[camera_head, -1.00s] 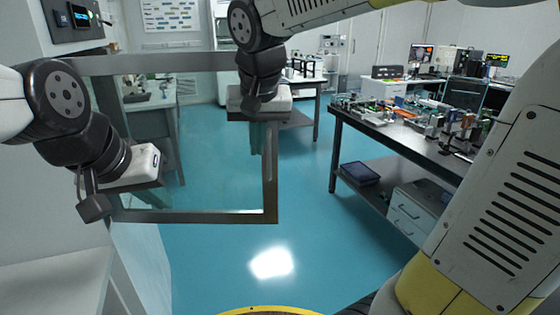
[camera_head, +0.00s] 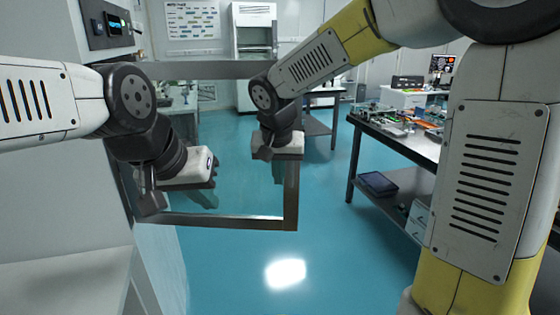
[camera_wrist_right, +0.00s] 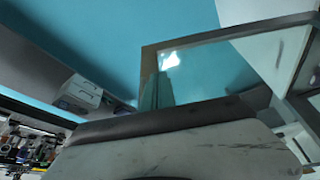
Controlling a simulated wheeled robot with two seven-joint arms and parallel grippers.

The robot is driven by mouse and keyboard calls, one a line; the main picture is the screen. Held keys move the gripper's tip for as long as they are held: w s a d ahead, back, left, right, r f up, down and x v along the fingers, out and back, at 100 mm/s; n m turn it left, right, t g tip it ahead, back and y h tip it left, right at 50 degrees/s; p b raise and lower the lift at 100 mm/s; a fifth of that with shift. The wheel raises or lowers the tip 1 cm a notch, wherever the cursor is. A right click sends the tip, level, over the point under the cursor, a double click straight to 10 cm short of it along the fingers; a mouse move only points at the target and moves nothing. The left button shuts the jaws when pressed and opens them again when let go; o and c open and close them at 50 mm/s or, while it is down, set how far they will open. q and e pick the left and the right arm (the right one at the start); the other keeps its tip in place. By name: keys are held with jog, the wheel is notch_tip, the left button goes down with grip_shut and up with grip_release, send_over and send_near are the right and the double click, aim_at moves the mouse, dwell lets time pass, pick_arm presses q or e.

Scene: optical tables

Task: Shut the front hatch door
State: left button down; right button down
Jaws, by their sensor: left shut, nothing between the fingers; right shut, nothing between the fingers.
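The hatch door (camera_head: 291,195) is a metal-framed clear pane. It stands open, out from the white cabinet wall (camera_head: 60,215) on the left. My left gripper (camera_head: 203,186) is shut and empty, near the cabinet side of the door, in front of or beside the pane. The door frame (camera_wrist_right: 150,62) also shows in the right wrist view, just past the dark gripper body (camera_wrist_right: 160,122).
A workbench (camera_head: 390,140) with optical parts stands at the right, with a dark box (camera_head: 377,183) on its lower shelf. A control panel (camera_head: 108,24) is on the cabinet at upper left. The blue floor (camera_head: 245,265) in front is clear.

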jog(key=shift+w+r, duration=0.2)
jog(key=shift+w, duration=1.6)
jog(key=shift+w+d, duration=0.1)
